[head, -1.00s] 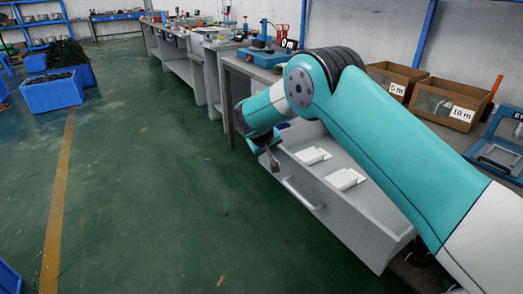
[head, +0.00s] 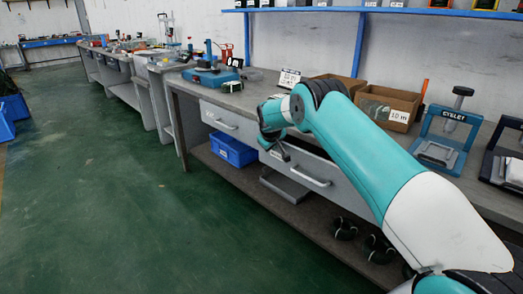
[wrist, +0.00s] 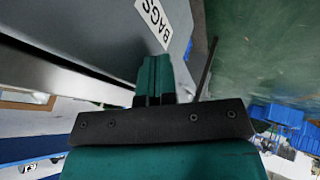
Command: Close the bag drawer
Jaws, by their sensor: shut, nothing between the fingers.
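The bag drawer (head: 335,184) is a grey drawer under the workbench, with a pale bar handle. It is pushed nearly or fully in. A dark gap shows along its top edge, and I cannot tell whether its front is flush. Its inside and the bags are hidden. In the wrist view its grey front (wrist: 100,30) carries a white "BAGS" label (wrist: 153,20). My gripper (head: 284,155) is shut and empty at the left part of the drawer front, left of the handle. In the wrist view its green fingers (wrist: 154,78) are together, close to the front; contact is unclear.
A second drawer (head: 226,121) to the left is shut. A blue bin (head: 233,151) and a grey flat item (head: 286,186) are on the lower shelf. Cardboard boxes (head: 391,106) and a blue CYBLET press (head: 447,139) stand on the bench. The green floor in front is clear.

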